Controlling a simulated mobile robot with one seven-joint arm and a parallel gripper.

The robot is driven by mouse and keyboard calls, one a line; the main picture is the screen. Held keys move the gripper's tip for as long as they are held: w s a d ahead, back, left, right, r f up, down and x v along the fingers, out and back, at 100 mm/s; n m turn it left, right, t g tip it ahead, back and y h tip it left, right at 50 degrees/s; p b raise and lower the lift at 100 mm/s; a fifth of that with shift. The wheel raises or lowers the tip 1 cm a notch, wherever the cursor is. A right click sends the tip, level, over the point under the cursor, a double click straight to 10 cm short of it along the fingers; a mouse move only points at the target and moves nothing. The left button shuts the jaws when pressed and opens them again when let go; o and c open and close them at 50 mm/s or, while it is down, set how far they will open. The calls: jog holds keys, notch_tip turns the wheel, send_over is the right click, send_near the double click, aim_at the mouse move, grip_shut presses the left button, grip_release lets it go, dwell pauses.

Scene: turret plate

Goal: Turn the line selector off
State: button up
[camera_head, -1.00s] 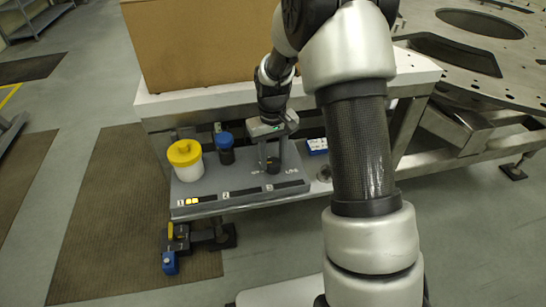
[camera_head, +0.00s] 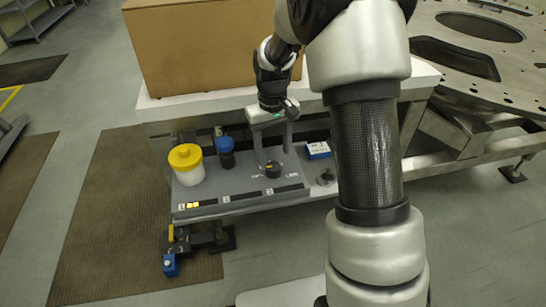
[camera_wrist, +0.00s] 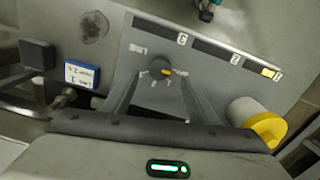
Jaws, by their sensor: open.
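My gripper (camera_head: 273,158) is open above the knob, one finger on each side. In the wrist view, the fingers (camera_wrist: 162,84) spread on either side of the knob and look apart from it. The yellow lamp (camera_head: 192,205) by the label 1 looks lit.
A white jar with a yellow lid (camera_head: 186,165) and a blue-capped dark jar (camera_head: 226,152) stand left of the knob. A blue-and-white box (camera_head: 319,150) lies to the right. A large cardboard box (camera_head: 200,50) sits on the white table behind.

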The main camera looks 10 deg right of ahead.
aim_at(272, 166)
notch_tip(272, 166, up, 12)
jog(key=p, duration=0.2)
jog(key=shift+f, duration=0.1)
jog(key=s+r+m+t, duration=0.1)
jog(key=s+r+t, duration=0.2)
jog(key=s+r, duration=0.9)
jog(key=s+m+t, duration=0.1)
jog(key=s+t, duration=0.2)
jog(key=s, duration=1)
notch_tip(272, 166, up, 16)
jog(key=p, duration=1.6)
jog(key=shift+f, duration=0.2)
